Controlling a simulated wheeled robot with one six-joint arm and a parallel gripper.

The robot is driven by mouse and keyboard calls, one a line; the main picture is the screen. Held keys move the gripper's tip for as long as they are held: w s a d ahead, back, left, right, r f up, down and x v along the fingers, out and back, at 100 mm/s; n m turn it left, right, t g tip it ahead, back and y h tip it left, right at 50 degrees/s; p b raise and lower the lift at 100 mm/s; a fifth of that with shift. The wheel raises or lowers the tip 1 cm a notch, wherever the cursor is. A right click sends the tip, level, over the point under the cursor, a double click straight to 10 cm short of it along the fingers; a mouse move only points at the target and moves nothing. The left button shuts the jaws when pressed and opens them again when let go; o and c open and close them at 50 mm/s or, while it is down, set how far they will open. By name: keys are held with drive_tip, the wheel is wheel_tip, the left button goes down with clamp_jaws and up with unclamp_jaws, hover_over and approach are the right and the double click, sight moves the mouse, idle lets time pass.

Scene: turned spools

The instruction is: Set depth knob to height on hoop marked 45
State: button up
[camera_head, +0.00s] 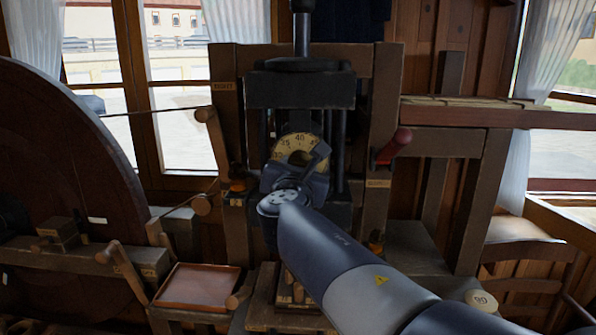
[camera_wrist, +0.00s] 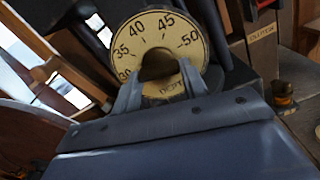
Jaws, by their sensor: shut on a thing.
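The depth dial (camera_head: 287,147) is a yellowish round scale on the front of the dark machine. In the wrist view the dial (camera_wrist: 137,40) shows 30, 35, 40, 45 and 50 around a dark central knob (camera_wrist: 158,65), with part of the word DEPTH below. My gripper (camera_wrist: 160,88) is at the dial, its two fingers on either side of the knob and shut on it. In the head view my gripper (camera_head: 300,165) covers the dial's lower right part. The knob's pointer mark is hidden or too small to tell.
A red-handled lever (camera_head: 394,146) sticks out right of the machine. A large dark wheel (camera_head: 62,150) stands at the left. Wooden handles (camera_head: 205,115) and a reddish tray (camera_head: 197,287) are left of my arm. A label (camera_wrist: 262,33) is on the post right of the dial.

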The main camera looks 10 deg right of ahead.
drive_tip(key=m+b, duration=0.9)
drive_tip(key=m, duration=0.2)
drive_tip(key=m+b, duration=0.8)
drive_tip(key=m, duration=0.4)
drive_tip(key=shift+a+r+b, duration=0.1)
drive_tip(key=shift+r+b, duration=0.1)
drive_tip(key=shift+b, duration=0.15)
drive_tip(key=o, duration=1)
drive_tip(key=shift+r, duration=0.1)
drive_tip(key=shift+s, duration=0.1)
drive_tip(key=b+v, duration=0.1)
drive_tip(key=v, duration=0.9)
drive_tip(key=shift+s+a, duration=0.15)
drive_tip(key=shift+s, duration=0.15)
